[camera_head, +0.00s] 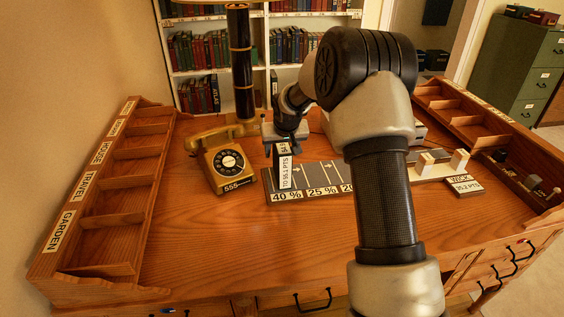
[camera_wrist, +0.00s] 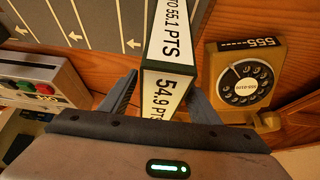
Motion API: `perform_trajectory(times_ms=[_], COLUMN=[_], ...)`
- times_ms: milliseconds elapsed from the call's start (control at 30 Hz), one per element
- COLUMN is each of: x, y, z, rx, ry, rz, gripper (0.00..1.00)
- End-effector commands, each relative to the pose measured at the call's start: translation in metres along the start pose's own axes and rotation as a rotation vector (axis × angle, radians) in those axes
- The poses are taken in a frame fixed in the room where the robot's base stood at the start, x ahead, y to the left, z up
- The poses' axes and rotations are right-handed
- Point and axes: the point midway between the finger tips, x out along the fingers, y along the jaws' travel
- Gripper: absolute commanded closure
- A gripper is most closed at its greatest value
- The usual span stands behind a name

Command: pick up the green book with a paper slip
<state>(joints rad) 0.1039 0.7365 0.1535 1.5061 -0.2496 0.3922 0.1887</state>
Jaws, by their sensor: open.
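A narrow upright block (camera_head: 284,172) with white labels stands at the left end of the grey percent board. Its labelled top and side, reading "54.9 PTS" and "TO 55.1 PTS", show in the wrist view (camera_wrist: 168,85), with dark green edges. I cannot tell whether it is the green book with a slip. My gripper (camera_head: 285,135) is above it and open; in the wrist view its fingers (camera_wrist: 163,78) lie on either side of the block. Contact cannot be told. Several green books (camera_head: 190,50) stand on the back shelves, too small to show any slip.
A yellow rotary telephone (camera_head: 228,160) is left of the board (camera_head: 310,180). Wooden racks (camera_head: 120,195) line the desk's left and right sides. A dark column (camera_head: 240,65) rises behind the phone. The desk's front left (camera_head: 210,240) is clear.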

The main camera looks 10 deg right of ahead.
Motion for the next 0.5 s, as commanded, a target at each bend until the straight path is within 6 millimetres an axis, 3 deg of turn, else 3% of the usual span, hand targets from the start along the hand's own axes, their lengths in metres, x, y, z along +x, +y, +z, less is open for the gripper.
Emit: perform_trajectory(times_ms=[500], x=[0.0044], y=[-0.0001], z=[0.0028], rx=[0.000], ry=[0.000], rz=[0.000], gripper=[0.44])
